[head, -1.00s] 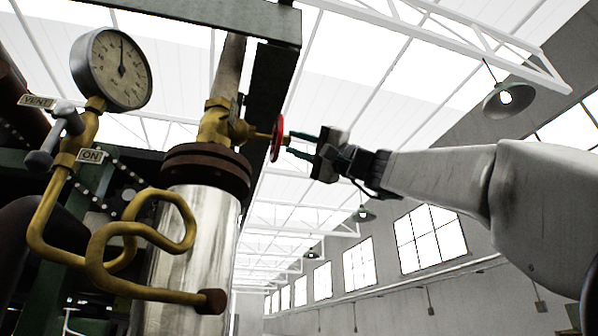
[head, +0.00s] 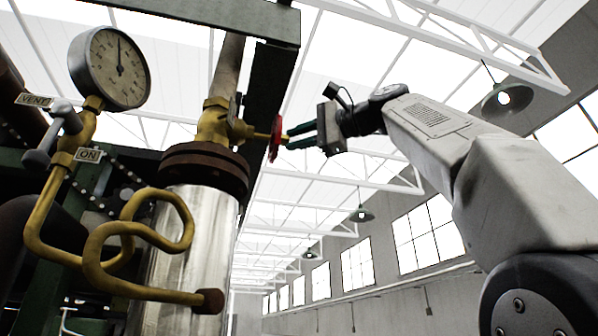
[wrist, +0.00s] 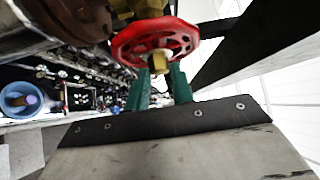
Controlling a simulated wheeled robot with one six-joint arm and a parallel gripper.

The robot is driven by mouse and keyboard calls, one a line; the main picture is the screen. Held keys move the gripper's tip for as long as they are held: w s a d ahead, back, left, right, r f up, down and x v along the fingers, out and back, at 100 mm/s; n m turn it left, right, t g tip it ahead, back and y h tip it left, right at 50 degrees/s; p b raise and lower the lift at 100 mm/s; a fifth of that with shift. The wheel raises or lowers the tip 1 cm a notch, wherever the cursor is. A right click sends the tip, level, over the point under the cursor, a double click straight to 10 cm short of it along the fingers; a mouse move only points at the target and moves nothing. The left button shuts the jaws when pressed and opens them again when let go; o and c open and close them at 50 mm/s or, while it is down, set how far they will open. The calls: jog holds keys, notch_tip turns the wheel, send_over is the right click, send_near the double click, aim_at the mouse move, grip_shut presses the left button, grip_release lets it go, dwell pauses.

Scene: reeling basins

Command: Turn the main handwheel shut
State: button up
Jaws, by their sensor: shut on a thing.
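The red handwheel (head: 274,138) stands nearly edge-on in the head view, on a brass valve (head: 214,122) above a silver cylinder. In the wrist view the same wheel (wrist: 127,42) shows its spokes and a brass nut (wrist: 159,62) at its middle. My gripper (head: 289,138) reaches the wheel from the right, with its green fingers at the hub. In the wrist view my gripper (wrist: 160,76) has one finger on each side of the nut and is shut on the wheel's hub. The fingertips partly hide behind the rim and nut.
A round gauge (head: 110,68) and a bent brass pipe (head: 140,232) stand left of the valve. A rusty flange (head: 203,168) caps the silver cylinder (head: 190,260). A dark beam (head: 268,85) runs close behind the wheel.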

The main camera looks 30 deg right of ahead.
jog(key=shift+m+g, duration=0.4)
jog(key=shift+m, duration=0.1)
dwell(0.3)
jog(key=o, duration=1)
jog(key=shift+r, duration=0.1)
jog(key=shift+v, duration=3.85)
